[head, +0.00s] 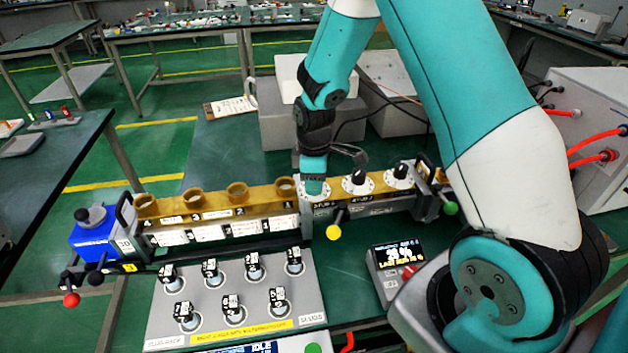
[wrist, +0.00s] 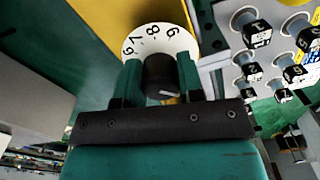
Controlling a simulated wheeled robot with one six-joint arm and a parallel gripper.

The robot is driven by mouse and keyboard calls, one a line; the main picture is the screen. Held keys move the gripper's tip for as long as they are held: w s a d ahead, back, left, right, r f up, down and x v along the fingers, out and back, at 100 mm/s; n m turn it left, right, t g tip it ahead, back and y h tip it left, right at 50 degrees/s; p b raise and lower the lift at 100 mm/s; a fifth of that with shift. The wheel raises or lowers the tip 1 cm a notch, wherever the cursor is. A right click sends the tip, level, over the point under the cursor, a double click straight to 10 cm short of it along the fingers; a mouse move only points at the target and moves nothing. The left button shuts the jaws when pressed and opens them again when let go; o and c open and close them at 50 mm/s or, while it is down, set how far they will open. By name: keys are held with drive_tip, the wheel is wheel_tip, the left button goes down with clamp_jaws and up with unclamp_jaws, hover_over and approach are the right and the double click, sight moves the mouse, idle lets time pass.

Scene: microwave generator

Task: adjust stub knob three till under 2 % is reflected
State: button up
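My gripper (head: 313,188) points down over the leftmost of three dialled knobs on the brown waveguide bar. In the wrist view its fingers (wrist: 160,82) stand against both sides of a black knob (wrist: 160,74), shut on it. Behind the knob is a white dial (wrist: 158,42) with the digits 6 to 9 showing. In the head view the gripper hides most of this knob; its stub label is too small to read surely. The other two knobs, middle (head: 358,176) and right (head: 400,171), are free. A meter (head: 398,254) shows a percentage that looks like 29 %.
A grey panel (head: 235,322) with several black-topped knobs stands in front of the bar. Brown open rings line the bar's left part. A yellow-ended lever (head: 334,231) and a green-ended one (head: 450,207) stick out in front. A blue block (head: 92,238) is at the left end.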

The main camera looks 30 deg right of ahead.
idle(0.3)
drive_tip(key=m, duration=0.6)
drive_tip(key=shift+m, duration=0.4)
drive_tip(key=m, duration=0.6)
drive_tip(key=shift+p, duration=0.3)
drive_tip(key=shift+m, duration=0.3)
drive_tip(key=o, duration=0.9)
drive_tip(key=shift+r, duration=0.1)
